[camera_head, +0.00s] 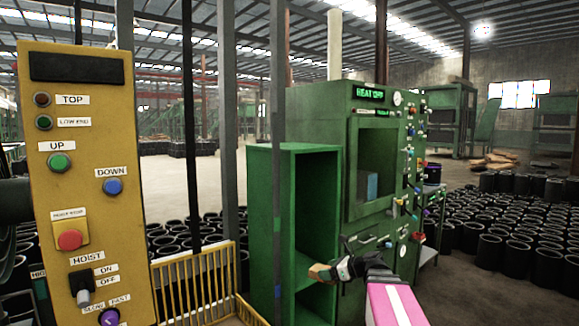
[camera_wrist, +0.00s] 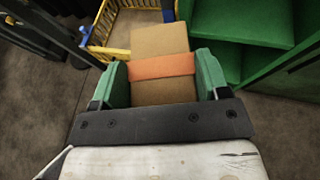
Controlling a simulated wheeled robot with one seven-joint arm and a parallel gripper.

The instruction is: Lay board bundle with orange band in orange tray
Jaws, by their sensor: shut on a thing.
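The board bundle is tan with an orange band around its middle, and it fills the space between my fingers in the wrist view (camera_wrist: 160,40). My gripper (camera_wrist: 163,70) has green finger pads pressed on the bundle's two sides at the band. In the head view my gripper (camera_head: 337,268) is at the lower centre, in front of the open green cabinet, and the bundle (camera_head: 321,272) shows as a small tan end pointing left. I cannot make out an orange tray in either view.
A green open shelf cabinet (camera_head: 262,220) stands by the green machine (camera_head: 360,150). A yellow railed basket (camera_head: 205,285) is at lower left, beside a yellow hoist panel (camera_head: 85,150). Grey posts stand between. Many black sleeves (camera_head: 500,240) cover the floor at right.

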